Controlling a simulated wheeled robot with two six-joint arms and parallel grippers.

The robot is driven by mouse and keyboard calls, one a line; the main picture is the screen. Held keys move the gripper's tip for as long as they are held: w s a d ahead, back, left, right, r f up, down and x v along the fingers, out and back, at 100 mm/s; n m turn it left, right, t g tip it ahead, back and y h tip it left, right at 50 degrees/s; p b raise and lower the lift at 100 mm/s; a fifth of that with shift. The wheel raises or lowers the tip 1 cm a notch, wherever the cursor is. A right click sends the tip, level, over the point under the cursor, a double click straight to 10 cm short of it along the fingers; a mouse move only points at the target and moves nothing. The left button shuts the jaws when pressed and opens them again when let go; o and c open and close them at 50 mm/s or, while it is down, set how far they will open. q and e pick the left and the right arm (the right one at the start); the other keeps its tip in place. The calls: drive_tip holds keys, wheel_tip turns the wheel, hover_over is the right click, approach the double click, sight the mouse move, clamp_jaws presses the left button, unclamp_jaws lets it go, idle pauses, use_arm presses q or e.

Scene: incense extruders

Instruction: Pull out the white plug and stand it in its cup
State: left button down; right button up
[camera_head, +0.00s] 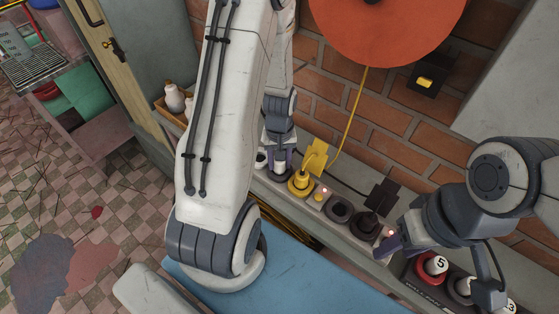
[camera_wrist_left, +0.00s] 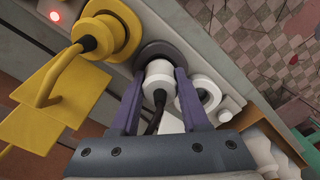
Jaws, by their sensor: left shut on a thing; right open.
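The white plug (camera_wrist_left: 158,72) is between the purple fingers of my left gripper (camera_wrist_left: 155,92), which is shut on it. Its black cord hangs toward the wrist. The plug is at a dark round socket (camera_wrist_left: 160,48); I cannot tell how deep it sits. A white ring-shaped opening, apparently the cup (camera_wrist_left: 211,84), is just right of the plug and shows no plug in it. In the head view my left gripper (camera_head: 281,162) is at the ledge, with the white cup (camera_head: 260,158) on its left. My right gripper (camera_head: 388,246) is open near the ledge, partly hidden by its wrist.
A yellow plug (camera_head: 316,156) with a yellow cord stands in a yellow socket (camera_head: 299,186) right of my left gripper. Dark sockets (camera_head: 339,209) follow, one with a black plug (camera_head: 381,197). A red holder with a ball marked 5 (camera_head: 435,264) is beyond. White bottles (camera_head: 176,98) stand at left.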

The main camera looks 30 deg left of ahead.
use_arm(q)
drive_tip(key=shift+f, duration=0.2)
drive_tip(key=shift+c, duration=1.6)
unclamp_jaws()
wheel_tip(320, 180, up, 10)
drive_tip(key=shift+r, duration=0.25)
